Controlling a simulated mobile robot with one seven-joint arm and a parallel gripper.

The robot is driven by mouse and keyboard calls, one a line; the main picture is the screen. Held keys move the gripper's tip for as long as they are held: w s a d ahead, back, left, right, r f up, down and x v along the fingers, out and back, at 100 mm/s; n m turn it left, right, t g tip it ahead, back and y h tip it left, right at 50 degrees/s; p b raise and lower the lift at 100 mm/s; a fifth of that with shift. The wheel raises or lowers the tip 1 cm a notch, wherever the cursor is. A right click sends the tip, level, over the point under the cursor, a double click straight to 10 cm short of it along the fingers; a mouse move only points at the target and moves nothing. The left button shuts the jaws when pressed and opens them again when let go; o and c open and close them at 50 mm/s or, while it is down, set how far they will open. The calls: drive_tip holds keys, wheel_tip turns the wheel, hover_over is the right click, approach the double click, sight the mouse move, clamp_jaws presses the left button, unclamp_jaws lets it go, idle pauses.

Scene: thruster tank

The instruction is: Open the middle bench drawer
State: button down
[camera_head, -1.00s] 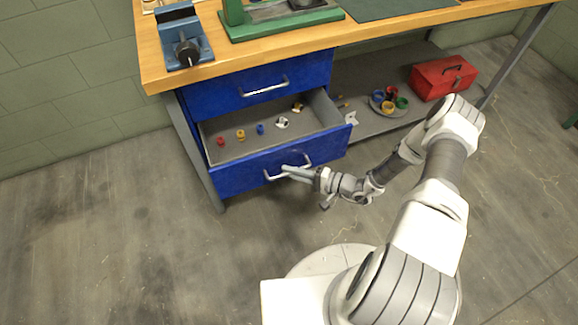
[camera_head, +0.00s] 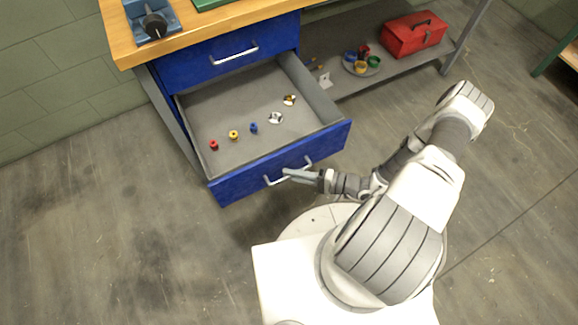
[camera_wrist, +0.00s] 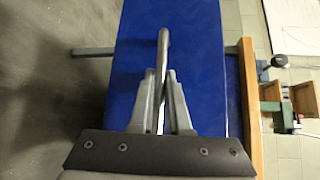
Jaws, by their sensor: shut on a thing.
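The blue middle bench drawer (camera_head: 235,178) stands pulled well out of the bench, its grey inside open to view. Its silver bar handle (camera_head: 272,180) is on the front face. My gripper (camera_head: 287,173) is shut on this handle near its middle. In the wrist view my gripper's two grey fingers (camera_wrist: 164,105) close on either side of the handle bar (camera_wrist: 162,50), with the blue drawer front (camera_wrist: 205,60) behind. Small red, yellow, blue and metal parts (camera_head: 253,128) lie on the drawer floor.
A closed blue drawer (camera_head: 190,68) with its own handle is above. The wooden bench top (camera_head: 124,48) carries a blue vise (camera_head: 152,20). A red toolbox (camera_head: 414,36) and a plate of coloured rings (camera_head: 347,66) sit on the lower shelf. The floor at left is clear.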

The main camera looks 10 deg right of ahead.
drive_tip(key=shift+s, duration=0.15)
drive_tip(key=c, duration=0.9)
unclamp_jaws()
drive_tip(key=shift+d, duration=0.25)
